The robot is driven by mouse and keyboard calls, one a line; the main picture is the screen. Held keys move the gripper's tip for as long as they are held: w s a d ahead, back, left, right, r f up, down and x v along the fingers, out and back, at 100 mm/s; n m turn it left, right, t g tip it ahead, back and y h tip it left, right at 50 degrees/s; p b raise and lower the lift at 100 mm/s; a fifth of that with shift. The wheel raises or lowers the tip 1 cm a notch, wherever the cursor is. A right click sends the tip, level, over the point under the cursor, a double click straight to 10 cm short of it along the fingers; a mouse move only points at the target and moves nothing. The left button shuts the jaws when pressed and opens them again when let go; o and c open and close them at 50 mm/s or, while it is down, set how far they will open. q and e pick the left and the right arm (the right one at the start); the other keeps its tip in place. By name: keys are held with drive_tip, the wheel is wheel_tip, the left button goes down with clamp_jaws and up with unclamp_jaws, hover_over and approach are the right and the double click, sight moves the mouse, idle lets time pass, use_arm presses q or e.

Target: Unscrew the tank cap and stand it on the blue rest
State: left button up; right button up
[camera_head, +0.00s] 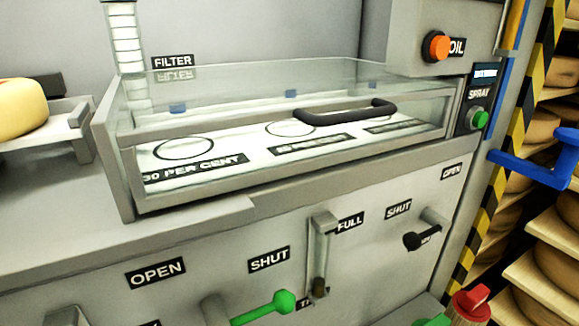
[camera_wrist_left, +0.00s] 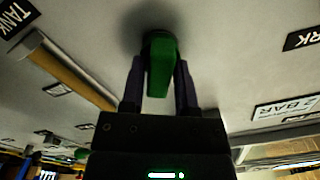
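In the left wrist view, the two dark fingers of my left gripper (camera_wrist_left: 160,82) stand on both sides of a green knob (camera_wrist_left: 161,65) on a pale panel. They appear to touch its sides with no clear gap. I cannot tell whether this knob is the tank cap. In the head view, a red cap (camera_head: 470,303) with a raised grip is at the bottom right, beside a partly cut-off green piece (camera_head: 434,321). A blue bracket (camera_head: 538,166) is at the right; I cannot tell whether it is the blue rest. My right gripper is not in view.
A glass-walled case (camera_head: 290,150) with a black handle (camera_head: 345,112) tops the grey machine. A green lever (camera_head: 265,308) and a black lever (camera_head: 424,237) stick out from its front. Shelves of cheese wheels (camera_head: 555,210) stand at the right.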

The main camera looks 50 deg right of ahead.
use_arm(q)
drive_tip(key=o, duration=0.3)
drive_tip(key=shift+s, duration=0.1)
drive_tip(key=p+v, duration=0.3)
drive_tip(key=v, duration=0.6)
drive_tip(key=shift+s+a, duration=0.15)
drive_tip(key=shift+s, duration=0.15)
